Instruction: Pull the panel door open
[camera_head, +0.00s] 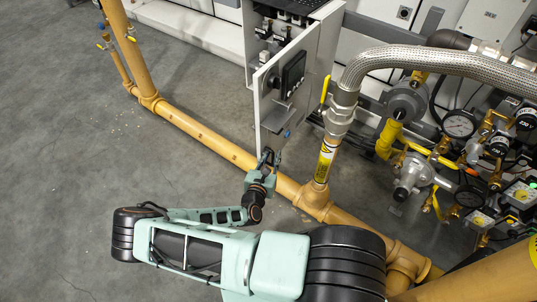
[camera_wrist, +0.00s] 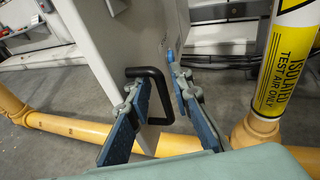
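The light grey panel door (camera_head: 302,112) stands partly open in the head view, with a dark screen (camera_head: 293,75) on its face and the cabinet interior (camera_head: 284,32) showing behind it. In the wrist view the door (camera_wrist: 105,40) fills the upper middle. A black bar handle (camera_wrist: 163,92) sticks out from it. My gripper (camera_head: 268,157) is at the door's lower end in the head view. In the wrist view its two blue-padded fingers (camera_wrist: 158,90) are apart, with part of the handle showing between them. Contact with the handle cannot be told.
A yellow pipe (camera_head: 205,134) runs along the floor below the door. A braided metal hose (camera_head: 430,60) and yellow riser (camera_head: 325,162) stand close to the right, near gauges and valves (camera_head: 458,125). The grey floor (camera_head: 60,130) at left is clear.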

